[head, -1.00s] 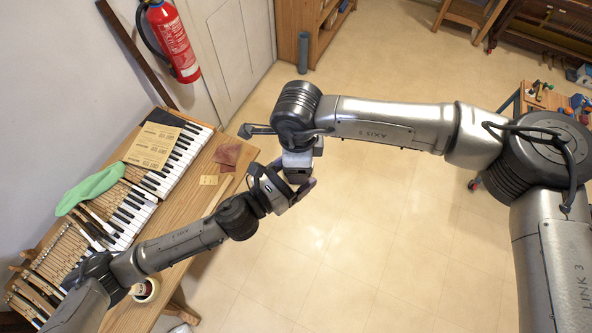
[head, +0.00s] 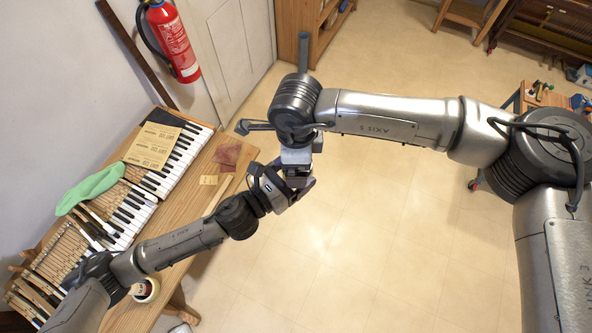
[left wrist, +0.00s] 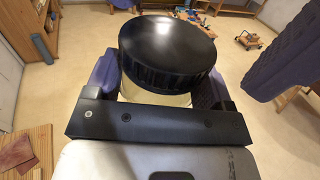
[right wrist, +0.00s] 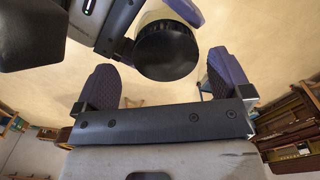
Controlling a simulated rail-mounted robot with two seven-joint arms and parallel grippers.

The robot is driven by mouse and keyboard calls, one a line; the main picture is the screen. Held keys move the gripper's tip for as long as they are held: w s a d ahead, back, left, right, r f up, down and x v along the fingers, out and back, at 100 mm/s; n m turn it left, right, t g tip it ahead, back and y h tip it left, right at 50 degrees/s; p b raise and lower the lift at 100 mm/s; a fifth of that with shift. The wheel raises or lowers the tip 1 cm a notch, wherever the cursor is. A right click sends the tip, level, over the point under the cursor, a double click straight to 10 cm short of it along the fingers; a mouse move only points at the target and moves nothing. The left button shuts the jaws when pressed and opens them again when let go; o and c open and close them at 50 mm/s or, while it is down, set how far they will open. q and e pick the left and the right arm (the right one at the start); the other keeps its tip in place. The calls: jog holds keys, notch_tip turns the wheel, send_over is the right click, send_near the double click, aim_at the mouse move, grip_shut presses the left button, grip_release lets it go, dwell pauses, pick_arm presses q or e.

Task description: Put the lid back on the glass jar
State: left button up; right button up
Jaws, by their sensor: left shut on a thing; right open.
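My left gripper (head: 300,190) is shut on the glass jar (left wrist: 160,93), with a purple finger on each side of it. The black ribbed lid (left wrist: 168,45) sits over the jar's mouth. I cannot tell how tightly it is seated. My right gripper (head: 297,172) is open and empty, close to the left one. In the right wrist view the lid (right wrist: 166,52) shows ahead, between and beyond the open fingers, with pale jar glass (right wrist: 176,10) behind it. In the head view the jar and lid are hidden by the grippers.
A wooden bench (head: 190,210) with piano keys (head: 128,215), a green cloth (head: 90,188) and a paper sheet (head: 153,146) stands at the left. A fire extinguisher (head: 172,42) hangs on the wall. Open floor (head: 380,250) lies under and right of the grippers.

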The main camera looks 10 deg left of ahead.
jog(key=shift+w+r, duration=0.1)
jog(key=shift+r, duration=1.3)
jog(key=shift+d, duration=0.1)
jog(key=shift+c, duration=0.4)
jog(key=shift+f, duration=0.15)
jog(key=shift+a+r+n+y, duration=0.25)
jog(key=shift+a+r, duration=0.15)
jog(key=shift+r, duration=0.25)
jog(key=shift+a+r+n+y, duration=0.15)
jog(key=shift+a+r+n, duration=0.15)
jog(key=shift+r, duration=0.3)
jog(key=n, duration=0.1)
jog(key=r+n, duration=0.1)
jog(key=n, duration=0.1)
jog(key=shift+d+r+n, duration=0.1)
jog(key=shift+n, duration=0.15)
jog(key=shift+w+d+n, duration=0.1)
jog(key=shift+d+n, duration=0.05)
jog(key=shift+n, duration=0.65)
jog(key=n, duration=0.4)
jog(key=shift+d+h, duration=0.3)
jog(key=shift+h, duration=0.1)
jog(key=shift+d+n, duration=0.1)
jog(key=shift+n, duration=1.3)
